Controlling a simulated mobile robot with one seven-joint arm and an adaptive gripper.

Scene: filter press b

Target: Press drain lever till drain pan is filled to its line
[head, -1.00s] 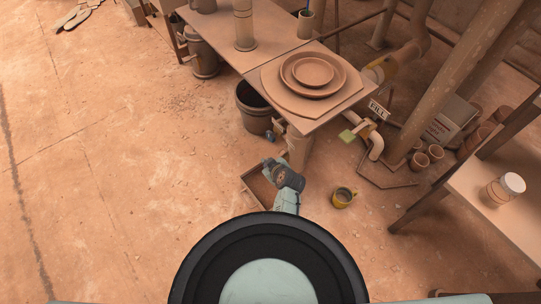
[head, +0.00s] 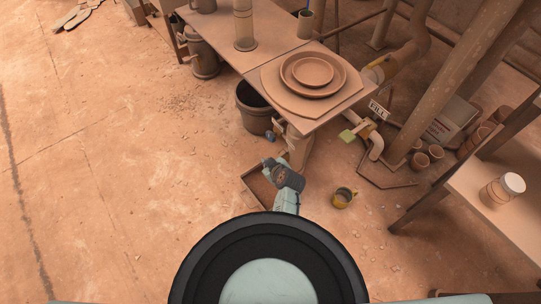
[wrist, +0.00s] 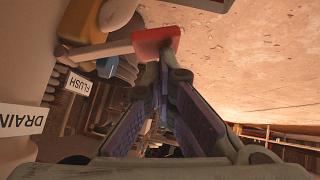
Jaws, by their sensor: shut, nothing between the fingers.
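In the wrist view a pale lever arm with a red end pad (wrist: 155,42) reaches in from the left, near a white DRAIN sign (wrist: 22,121). My gripper (wrist: 163,72) is shut and empty, its fingertips right at the edge of the red pad. I cannot tell whether they touch or press it. In the head view my gripper (head: 267,163) is low beside the bench corner, largely covered by my own wrist. A brown tray (head: 248,192), apparently the drain pan, lies on the floor under my arm. Its line and liquid level cannot be made out.
A FLUSH sign (wrist: 77,83) is beyond the lever. A FILL sign (head: 378,109) and a green pad (head: 347,135) are at the pipe right of the bench. A yellow mug (head: 343,197) and a dark bucket (head: 254,112) stand on the floor.

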